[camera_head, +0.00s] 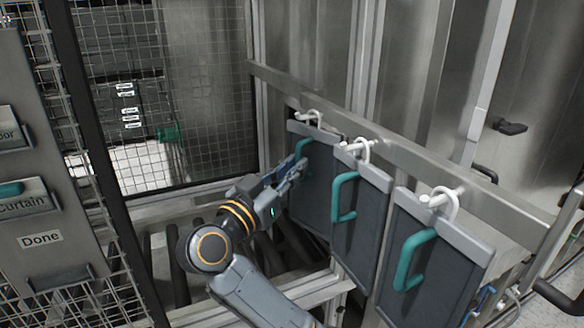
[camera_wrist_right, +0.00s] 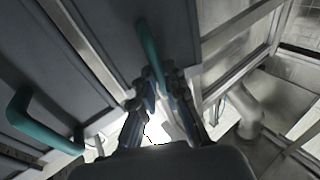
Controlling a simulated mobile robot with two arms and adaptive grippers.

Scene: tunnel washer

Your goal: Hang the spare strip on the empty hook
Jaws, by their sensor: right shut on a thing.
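Three grey strips with green handles line the metal rail (camera_head: 400,158) in the head view. The far-left strip (camera_head: 312,200) is at the rail's left end, just below a white hook (camera_head: 313,115); I cannot tell whether it is seated on it. My right gripper (camera_head: 296,171) is shut on this strip's green handle, which also runs between the fingers in the wrist view (camera_wrist_right: 149,48). The middle strip (camera_head: 358,215) and the near-right strip (camera_head: 428,262) hang at their own white hooks (camera_head: 355,149) (camera_head: 443,200). My left gripper is not in view.
A wire mesh fence (camera_head: 200,100) stands behind. Rollers (camera_head: 180,270) lie below the strips. The neighbouring middle strip hangs close beside the held one.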

